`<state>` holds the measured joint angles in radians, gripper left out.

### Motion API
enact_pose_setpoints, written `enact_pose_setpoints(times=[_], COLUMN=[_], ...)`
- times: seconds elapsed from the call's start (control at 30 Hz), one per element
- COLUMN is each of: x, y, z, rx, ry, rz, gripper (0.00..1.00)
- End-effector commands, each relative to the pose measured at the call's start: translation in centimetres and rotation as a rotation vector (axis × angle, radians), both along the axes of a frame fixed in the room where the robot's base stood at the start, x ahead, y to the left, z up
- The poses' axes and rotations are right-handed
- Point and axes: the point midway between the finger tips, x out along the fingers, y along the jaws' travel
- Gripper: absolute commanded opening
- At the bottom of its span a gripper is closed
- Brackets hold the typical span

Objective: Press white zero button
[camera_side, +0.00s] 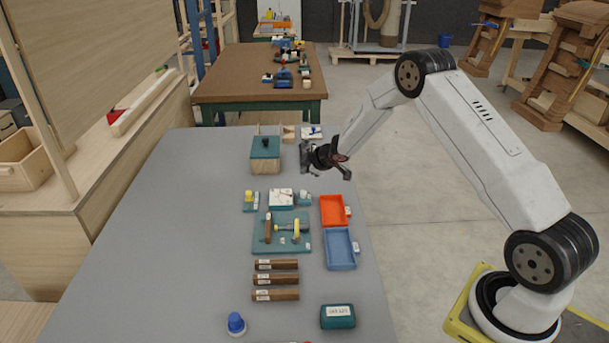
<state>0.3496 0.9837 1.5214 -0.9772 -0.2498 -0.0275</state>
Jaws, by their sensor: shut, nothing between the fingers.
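I cannot single out a white zero button for certain at this size. A small white-faced device (281,198) lies on the table, with a small white-and-teal piece (304,198) just to its right; any button or marking on them is too small to read. My gripper (305,171) is shut and empty. It hangs above the table's right side, beyond these pieces and to the right of a wooden box with a teal top (265,154). It appears clear of everything.
The grey table (170,240) also holds an orange tray (333,210), a blue tray (340,250), a teal fixture (271,243), several labelled brown bars (276,280), a teal case (338,317) and a blue knob (236,323). The table's left side is bare.

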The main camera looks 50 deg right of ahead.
Motion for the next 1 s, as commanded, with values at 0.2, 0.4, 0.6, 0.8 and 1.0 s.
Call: enact_pose_setpoints(times=[0.2,0.4,0.6,0.8,1.0], x=[0.0,0.0,0.0,0.0,0.0], y=[0.0,0.0,0.0,0.0,0.0], z=[-2.5,-4.1,-5.0,-5.1,-5.1], rx=[0.0,0.001,0.0,0.0,0.0], ry=[0.002,0.0,-0.001,-0.001,-0.001], rz=[-0.001,-0.001,0.001,0.0,0.001], gripper=[0.0,0.0,0.0,0.0,0.0])
